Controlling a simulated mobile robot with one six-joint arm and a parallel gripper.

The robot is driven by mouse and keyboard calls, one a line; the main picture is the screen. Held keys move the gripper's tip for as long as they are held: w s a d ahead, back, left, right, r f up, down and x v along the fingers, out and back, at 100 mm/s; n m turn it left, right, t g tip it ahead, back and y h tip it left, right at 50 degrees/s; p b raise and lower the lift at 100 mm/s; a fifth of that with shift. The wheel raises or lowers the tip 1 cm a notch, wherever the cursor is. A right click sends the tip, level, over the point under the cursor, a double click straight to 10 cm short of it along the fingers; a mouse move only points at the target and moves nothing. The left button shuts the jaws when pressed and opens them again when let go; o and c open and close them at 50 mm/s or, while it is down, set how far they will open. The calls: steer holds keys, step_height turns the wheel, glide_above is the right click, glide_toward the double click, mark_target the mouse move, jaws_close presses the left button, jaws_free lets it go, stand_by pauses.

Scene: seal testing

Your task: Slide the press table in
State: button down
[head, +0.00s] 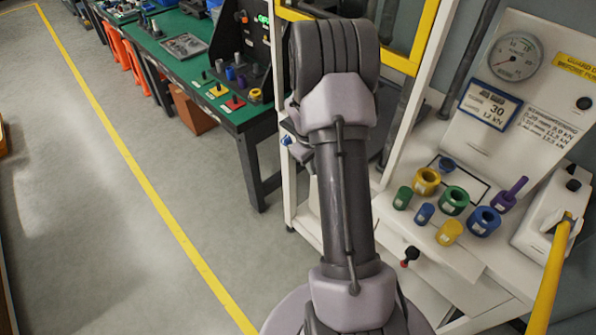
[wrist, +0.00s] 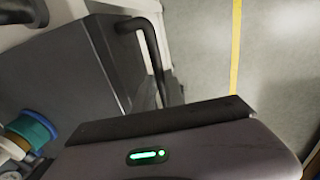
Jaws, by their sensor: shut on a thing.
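The press table is most likely the dark grey block (wrist: 75,75) that fills the left of the wrist view. A bent black handle (wrist: 153,45) stands out from its right side. My gripper (wrist: 165,118) crosses the lower part of that view, its green light lit, and is shut on the handle. The grip itself is hidden behind the gripper's dark edge. In the head view my arm covers most of the press, and the gripper and handle cannot be made out clearly there.
A yellow-edged guard frame (head: 437,20) rises behind my arm. A green workbench (head: 195,66) stands at the back left.

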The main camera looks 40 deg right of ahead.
steer(key=shift+d+r+p, duration=0.1)
steer(key=shift+d+p, duration=0.35)
steer(key=shift+d, duration=1.3)
steer(key=c, duration=1.7)
jaws_free()
steer(key=shift+d, duration=0.1)
steer(key=o, duration=0.3)
steer(key=shift+d, duration=0.15)
steer(key=a+r+p, duration=0.1)
steer(key=r+p, duration=0.1)
steer(key=r, duration=0.6)
steer(key=a+r+p, duration=0.2)
steer(key=r, duration=0.7)
steer(key=shift+a, duration=0.25)
